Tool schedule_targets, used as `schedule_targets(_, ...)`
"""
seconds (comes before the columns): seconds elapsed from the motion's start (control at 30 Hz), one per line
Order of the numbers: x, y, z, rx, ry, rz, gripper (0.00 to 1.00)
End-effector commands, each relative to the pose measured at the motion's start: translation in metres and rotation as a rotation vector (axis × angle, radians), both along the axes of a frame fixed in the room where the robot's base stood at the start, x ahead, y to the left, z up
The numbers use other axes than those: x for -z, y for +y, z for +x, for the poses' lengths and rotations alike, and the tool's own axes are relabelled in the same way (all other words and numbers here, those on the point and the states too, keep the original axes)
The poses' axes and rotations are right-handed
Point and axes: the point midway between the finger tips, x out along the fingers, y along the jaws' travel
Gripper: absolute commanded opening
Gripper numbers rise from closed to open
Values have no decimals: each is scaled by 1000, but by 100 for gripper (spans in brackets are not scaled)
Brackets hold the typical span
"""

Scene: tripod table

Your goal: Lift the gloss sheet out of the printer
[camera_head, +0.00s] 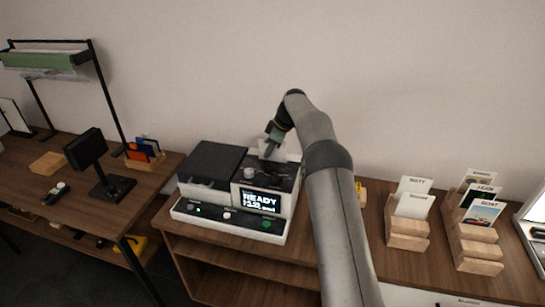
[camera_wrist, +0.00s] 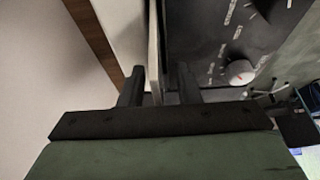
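The printer (camera_head: 222,222) is a white and black machine on a wooden cabinet, its screen showing READY. A pale sheet (camera_head: 292,152), probably the gloss sheet, stands up at the back of its right-hand part, partly hidden by my gripper (camera_head: 270,146). In the wrist view my gripper (camera_wrist: 160,84) is open, its two dark fingers apart. I see no contact on both sides. The printer's dark top with a white knob (camera_wrist: 239,72) lies to the right.
Wooden holders with cards (camera_head: 412,205) stand on the cabinet to the right. A card holder (camera_head: 143,155) and a dark screen on a stand (camera_head: 86,150) are on the left table. The wall is close behind the printer.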

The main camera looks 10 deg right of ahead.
Motion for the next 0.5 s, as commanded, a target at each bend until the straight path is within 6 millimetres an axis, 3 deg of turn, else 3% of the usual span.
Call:
schedule_targets(0.13, 0, 0, 0, 0, 0, 0, 27)
schedule_targets(0.23, 0, 0, 0, 0, 0, 1, 0)
schedule_targets(0.5, -1, 0, 0, -1, -1, 1, 0)
